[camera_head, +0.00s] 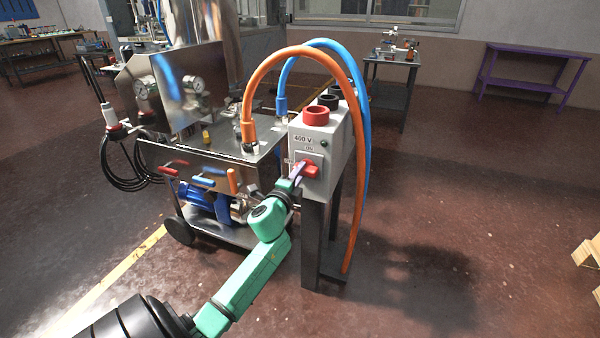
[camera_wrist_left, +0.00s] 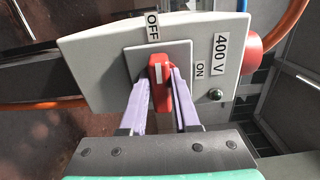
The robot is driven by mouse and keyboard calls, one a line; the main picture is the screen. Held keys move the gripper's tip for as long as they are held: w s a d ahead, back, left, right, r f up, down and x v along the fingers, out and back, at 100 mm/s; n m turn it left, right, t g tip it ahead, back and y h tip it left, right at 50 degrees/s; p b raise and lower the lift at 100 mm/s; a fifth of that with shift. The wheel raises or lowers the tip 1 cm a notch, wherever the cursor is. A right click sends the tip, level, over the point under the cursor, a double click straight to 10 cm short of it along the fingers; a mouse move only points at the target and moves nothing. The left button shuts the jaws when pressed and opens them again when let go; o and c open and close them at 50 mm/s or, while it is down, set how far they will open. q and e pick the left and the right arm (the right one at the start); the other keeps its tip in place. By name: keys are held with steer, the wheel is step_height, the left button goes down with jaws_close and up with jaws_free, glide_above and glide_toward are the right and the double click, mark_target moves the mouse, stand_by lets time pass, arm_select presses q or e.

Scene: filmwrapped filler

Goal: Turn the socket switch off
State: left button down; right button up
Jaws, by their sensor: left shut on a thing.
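The socket box (camera_head: 318,140) is a grey-white unit on a dark stand, marked 400 V. Its red switch (camera_head: 306,168) is on the front face, below the ON label. The ON label (camera_wrist_left: 200,69) and OFF label (camera_wrist_left: 152,27) show beside the switch plate. My left gripper (camera_head: 298,172) is at the switch, its pale purple fingers (camera_wrist_left: 158,90) on both sides of the handle, shut on it. My right gripper is not in view.
Orange (camera_head: 300,52) and blue (camera_head: 345,56) hoses arch over the box, near my left arm. A steel machine cart (camera_head: 215,160) stands close on the left.

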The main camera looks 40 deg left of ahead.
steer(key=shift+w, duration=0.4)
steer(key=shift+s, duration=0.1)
arm_select(q)
steer(key=c, duration=0.6)
jaws_free()
steer(key=shift+c, duration=0.2)
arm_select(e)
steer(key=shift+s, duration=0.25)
arm_select(q)
steer(key=shift+s, duration=0.1)
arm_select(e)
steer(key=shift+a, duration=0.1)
arm_select(q)
steer(key=v, duration=1.4)
steer(key=shift+s, duration=0.2)
steer(key=shift+d, duration=0.1)
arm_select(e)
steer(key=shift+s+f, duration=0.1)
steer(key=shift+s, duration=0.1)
